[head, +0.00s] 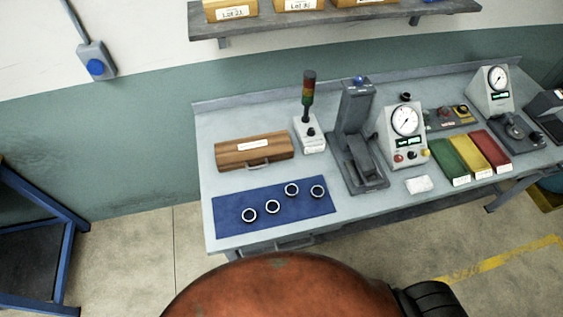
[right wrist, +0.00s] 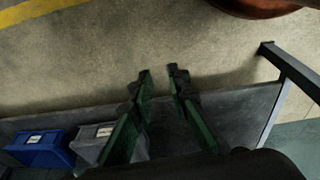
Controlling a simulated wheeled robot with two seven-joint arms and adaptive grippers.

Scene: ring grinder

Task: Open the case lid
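The wooden case (head: 253,152) lies at the left of the workbench in the head view. Its lid is shut, with a white label on top and a metal handle on the front side. My right gripper (right wrist: 160,72) shows in the right wrist view with its two dark green-sided fingers apart and nothing between them. It is away from the case, over a view of floor and a grey shelf surface. Neither gripper shows in the head view, and my left gripper is in no frame.
A blue mat (head: 275,230) with several rings lies in front of the case. A signal tower (head: 309,130) and a grey press (head: 357,150) stand to its right. In the right wrist view, a blue bin (right wrist: 40,150) and a grey bin (right wrist: 92,150) sit beside the gripper.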

